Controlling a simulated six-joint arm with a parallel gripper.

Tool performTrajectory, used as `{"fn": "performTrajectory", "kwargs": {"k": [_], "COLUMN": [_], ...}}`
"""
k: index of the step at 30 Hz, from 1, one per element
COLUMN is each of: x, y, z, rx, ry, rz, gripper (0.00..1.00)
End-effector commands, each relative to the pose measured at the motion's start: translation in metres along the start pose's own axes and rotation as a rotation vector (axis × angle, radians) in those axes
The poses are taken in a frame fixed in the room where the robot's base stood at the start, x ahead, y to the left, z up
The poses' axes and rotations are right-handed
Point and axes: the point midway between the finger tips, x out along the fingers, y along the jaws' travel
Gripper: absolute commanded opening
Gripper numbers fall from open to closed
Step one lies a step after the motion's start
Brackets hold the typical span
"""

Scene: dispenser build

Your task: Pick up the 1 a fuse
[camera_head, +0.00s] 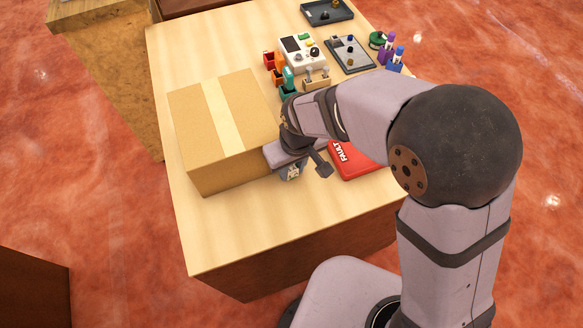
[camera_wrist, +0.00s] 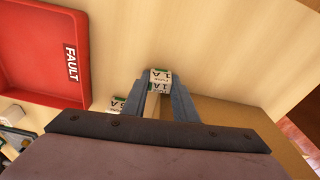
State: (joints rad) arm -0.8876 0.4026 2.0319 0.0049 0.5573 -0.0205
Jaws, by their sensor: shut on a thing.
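The 1 A fuse (camera_wrist: 160,76) is a small white box with green on its edge and "1 A" printed on it. In the wrist view it sits between the two fingertips of my gripper (camera_wrist: 161,88), which is shut on it. Another small white and green box (camera_wrist: 117,103) lies just left of the left finger, partly hidden, its number not readable. In the head view my gripper (camera_head: 298,166) is low by the right front corner of the cardboard box, with small white boxes (camera_head: 291,174) at it. I cannot tell whether the fuse is clear of the table.
A large cardboard box (camera_head: 200,110) stands close left of my gripper. A red FAULT tray (camera_head: 356,162) lies to its right. Orange and teal bins, a white device (camera_head: 301,52) and dark grey trays (camera_head: 349,53) stand farther back. The table's front (camera_head: 260,230) is clear.

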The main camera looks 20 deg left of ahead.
Motion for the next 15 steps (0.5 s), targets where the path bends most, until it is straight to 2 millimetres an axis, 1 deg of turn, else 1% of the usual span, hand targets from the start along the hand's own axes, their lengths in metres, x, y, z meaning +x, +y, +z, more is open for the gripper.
{"fn": "performTrajectory", "kwargs": {"k": [8, 11, 15], "x": [-0.011, -0.020, -0.039], "y": [0.000, 0.000, 0.000], "z": [-0.003, -0.005, -0.008], "rx": [0.000, 0.000, 0.000], "ry": [0.004, 0.006, 0.007], "rz": [0.000, 0.000, 0.000], "gripper": [0.05, 0.05, 0.05]}}
